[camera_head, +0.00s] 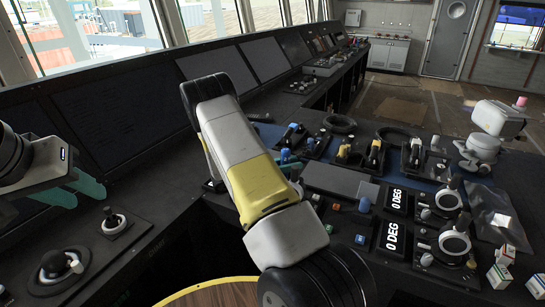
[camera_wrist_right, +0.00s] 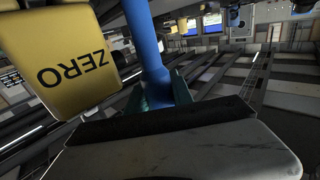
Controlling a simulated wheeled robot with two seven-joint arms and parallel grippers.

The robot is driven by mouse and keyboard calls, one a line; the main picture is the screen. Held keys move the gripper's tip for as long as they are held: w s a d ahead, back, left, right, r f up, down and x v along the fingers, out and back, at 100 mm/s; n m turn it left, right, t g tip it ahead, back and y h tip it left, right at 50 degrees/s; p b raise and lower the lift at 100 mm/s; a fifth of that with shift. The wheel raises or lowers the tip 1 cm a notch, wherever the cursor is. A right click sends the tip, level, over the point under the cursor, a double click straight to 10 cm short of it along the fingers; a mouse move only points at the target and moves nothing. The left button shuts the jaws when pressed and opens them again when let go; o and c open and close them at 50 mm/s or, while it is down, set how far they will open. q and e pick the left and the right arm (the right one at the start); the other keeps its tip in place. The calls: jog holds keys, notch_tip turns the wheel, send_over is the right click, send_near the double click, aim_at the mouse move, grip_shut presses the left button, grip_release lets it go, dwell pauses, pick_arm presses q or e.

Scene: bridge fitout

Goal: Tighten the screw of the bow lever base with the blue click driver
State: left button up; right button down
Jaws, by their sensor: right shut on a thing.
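My right gripper (camera_wrist_right: 167,92) is shut on the blue click driver (camera_wrist_right: 148,40); its teal fingers show on both sides of the blue shaft in the right wrist view. In the head view my right arm hides most of that gripper, with a small blue piece (camera_head: 286,156) beside the arm. I cannot tell whether it is the driver. Several lever bases stand on the console: blue levers (camera_head: 292,130), yellow levers (camera_head: 375,152) and a grey one (camera_head: 415,153). I cannot tell which is the bow lever base; its screw and the driver tip are not visible. My left gripper (camera_head: 82,187) is open and empty.
Two "0 DEG" displays (camera_head: 396,199) and round dial controls (camera_head: 454,243) are at the right of the console. A clear bag (camera_head: 495,215) and small cubes (camera_head: 499,276) lie further right. Dark screens (camera_head: 115,115) line the back. A joystick panel (camera_head: 65,265) is at lower left.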

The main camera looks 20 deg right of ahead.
dwell(0.4)
notch_tip(320, 180, up, 6)
dwell(0.7)
jog(key=shift+w+r, duration=0.1)
dwell(0.3)
